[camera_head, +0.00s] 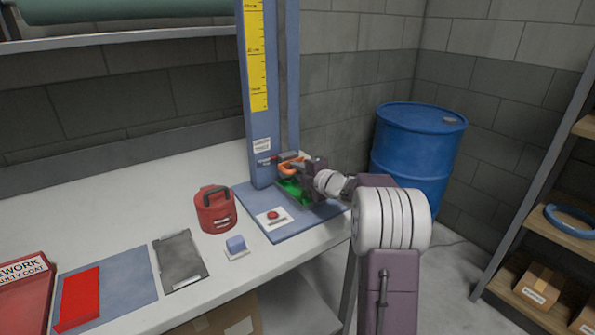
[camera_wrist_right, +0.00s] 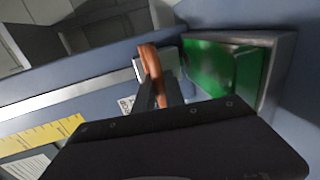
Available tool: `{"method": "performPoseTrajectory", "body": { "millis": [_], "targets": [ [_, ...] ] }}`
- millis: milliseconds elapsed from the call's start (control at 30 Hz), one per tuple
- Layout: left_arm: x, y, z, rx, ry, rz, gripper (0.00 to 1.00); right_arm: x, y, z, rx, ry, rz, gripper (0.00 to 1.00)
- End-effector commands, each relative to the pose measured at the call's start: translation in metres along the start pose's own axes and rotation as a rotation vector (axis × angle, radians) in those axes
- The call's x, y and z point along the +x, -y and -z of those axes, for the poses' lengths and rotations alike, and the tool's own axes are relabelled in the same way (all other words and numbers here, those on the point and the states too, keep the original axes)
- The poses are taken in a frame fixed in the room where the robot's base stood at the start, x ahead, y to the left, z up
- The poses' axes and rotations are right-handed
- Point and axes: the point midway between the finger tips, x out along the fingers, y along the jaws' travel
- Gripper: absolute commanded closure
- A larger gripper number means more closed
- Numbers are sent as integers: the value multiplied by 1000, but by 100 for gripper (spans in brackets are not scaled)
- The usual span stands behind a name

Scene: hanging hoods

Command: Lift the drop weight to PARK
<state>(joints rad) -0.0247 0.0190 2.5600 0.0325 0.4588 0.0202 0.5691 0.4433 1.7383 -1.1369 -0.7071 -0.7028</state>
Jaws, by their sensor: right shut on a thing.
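The tester is a blue column (camera_head: 250,120) with a yellow scale (camera_head: 257,60), standing on a blue base plate (camera_head: 306,220). An orange handle (camera_head: 291,168) sits low at the column's front, and it also shows as a copper-coloured loop in the right wrist view (camera_wrist_right: 151,62). I take it to be the drop weight's handle; the weight's body is mostly hidden by my arm. My right gripper (camera_head: 297,166) is shut on this handle; its fingers meet at the loop in the wrist view (camera_wrist_right: 162,92). A green plate (camera_head: 290,189) lies just below, also visible in the wrist view (camera_wrist_right: 222,68). My left gripper is out of view.
A red button (camera_head: 272,214) is on the base plate. A red canister with a black handle (camera_head: 216,213), a blue block (camera_head: 236,244) and a grey panel (camera_head: 180,262) lie on the bench to the left. A blue drum (camera_head: 420,145) stands behind my right arm.

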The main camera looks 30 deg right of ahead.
Motion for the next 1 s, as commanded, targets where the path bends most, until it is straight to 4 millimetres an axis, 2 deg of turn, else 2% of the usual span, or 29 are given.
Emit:
{"method": "performPoseTrajectory", "body": {
  "millis": [133,267,700,900,1000],
  "targets": [
    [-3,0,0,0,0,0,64,-1,-3,0,0,0,2,100],
    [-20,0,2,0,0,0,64,-5,-21,0,0,0,-1,100],
    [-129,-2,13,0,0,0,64,-31,-143,0,-2,1,-6,100],
    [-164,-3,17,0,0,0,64,-40,-183,0,-1,2,-6,100],
    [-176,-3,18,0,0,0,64,-42,-196,0,-1,2,-5,100]
  ]
}}
